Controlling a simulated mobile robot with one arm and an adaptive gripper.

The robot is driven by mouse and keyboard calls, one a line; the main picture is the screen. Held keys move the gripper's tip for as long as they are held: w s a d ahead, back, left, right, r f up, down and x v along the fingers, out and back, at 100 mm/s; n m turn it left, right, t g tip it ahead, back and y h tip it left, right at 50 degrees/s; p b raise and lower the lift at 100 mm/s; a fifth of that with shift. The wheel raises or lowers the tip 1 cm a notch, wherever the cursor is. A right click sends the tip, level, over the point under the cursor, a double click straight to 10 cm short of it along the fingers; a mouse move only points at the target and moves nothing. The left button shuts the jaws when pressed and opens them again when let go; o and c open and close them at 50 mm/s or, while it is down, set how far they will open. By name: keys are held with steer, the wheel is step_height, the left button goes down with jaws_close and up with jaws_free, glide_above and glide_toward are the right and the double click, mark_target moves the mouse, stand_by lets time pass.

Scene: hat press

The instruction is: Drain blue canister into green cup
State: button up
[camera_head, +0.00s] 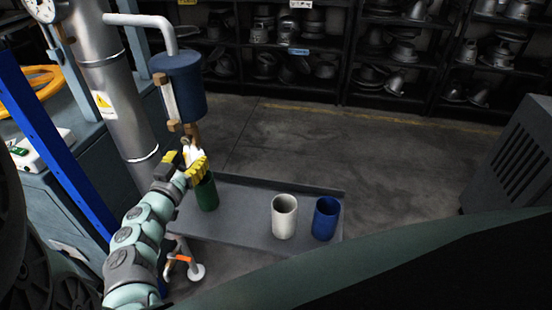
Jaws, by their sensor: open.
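The blue canister (179,86) hangs from a grey pipe at upper left, with a pale sight tube on its side and brass fittings (189,129) below it. The green cup (207,193) stands upright on the grey tray, roughly below the fittings. My gripper (195,158), with yellow fingers, is open at the lower brass fitting, just above and left of the green cup. The fingers partly hide the fitting, and I cannot tell whether they touch it. My gripper also covers part of the cup's left rim. The inside of the green cup is not visible.
A white cup (284,217) and a blue cup (326,218) stand on the right of the tray (240,225). A large metal pipe (118,95) and a blue post (52,140) stand at left. Shelves of metal hat forms line the back. Open floor lies beyond the tray.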

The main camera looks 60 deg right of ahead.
steer(key=shift+o, duration=0.3)
steer(key=shift+d, duration=0.2)
steer(key=shift+a, duration=0.1)
jaws_close()
